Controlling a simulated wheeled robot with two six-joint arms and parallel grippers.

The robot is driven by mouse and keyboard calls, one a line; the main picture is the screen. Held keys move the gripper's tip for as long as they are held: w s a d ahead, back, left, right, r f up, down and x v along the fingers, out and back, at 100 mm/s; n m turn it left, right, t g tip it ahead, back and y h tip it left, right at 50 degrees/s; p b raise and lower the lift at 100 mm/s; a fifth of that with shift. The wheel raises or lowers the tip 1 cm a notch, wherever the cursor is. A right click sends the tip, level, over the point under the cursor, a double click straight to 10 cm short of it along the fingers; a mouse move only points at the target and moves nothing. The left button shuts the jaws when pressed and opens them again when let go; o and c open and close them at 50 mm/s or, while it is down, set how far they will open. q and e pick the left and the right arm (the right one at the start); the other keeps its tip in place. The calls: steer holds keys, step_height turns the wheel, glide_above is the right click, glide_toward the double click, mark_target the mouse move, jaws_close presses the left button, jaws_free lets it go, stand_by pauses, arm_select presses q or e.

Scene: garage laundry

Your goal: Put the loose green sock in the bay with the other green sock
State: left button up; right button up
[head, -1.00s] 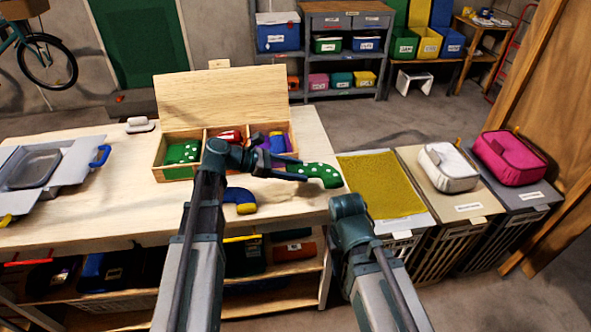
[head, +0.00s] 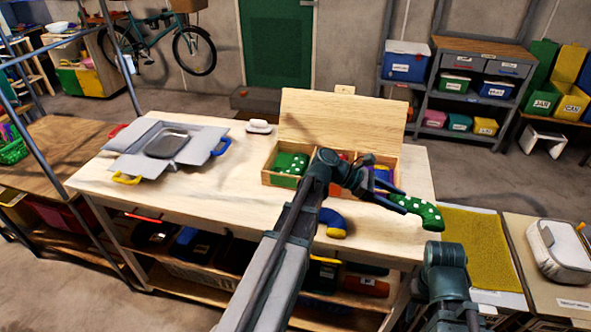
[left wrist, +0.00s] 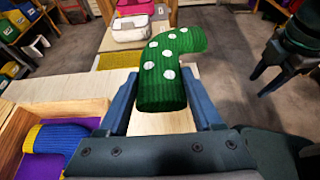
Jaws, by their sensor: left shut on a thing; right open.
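My left gripper (head: 398,202) is shut on a green sock with white dots (head: 424,212). It holds the sock right of the open wooden box, near the table's right end; the sock also fills the middle of the left wrist view (left wrist: 166,75). The wooden box (head: 345,118) has three bays. The left bay holds another green dotted sock (head: 291,163), the middle one something red, the right one purple and blue items, partly hidden by my left arm. My right gripper (left wrist: 268,78) shows open and empty at the right of the left wrist view; in the head view its fingers are hidden.
A blue sock with a yellow end (head: 334,222) lies on the table (head: 200,205) in front of the box. A grey tray in a folding carrier (head: 168,145) stands left, a white brush-like item (head: 259,127) behind. A yellow-topped hamper (head: 475,245) stands right of the table.

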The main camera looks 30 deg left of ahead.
arm_select(q)
steer(key=shift+r, duration=0.1)
stand_by(0.5)
step_height(320, 180, up, 4)
steer(key=p, duration=0.4)
steer(key=shift+r+p, duration=0.2)
steer(key=shift+p, duration=0.1)
steer(key=shift+f, duration=0.1)
steer(key=shift+a, duration=0.1)
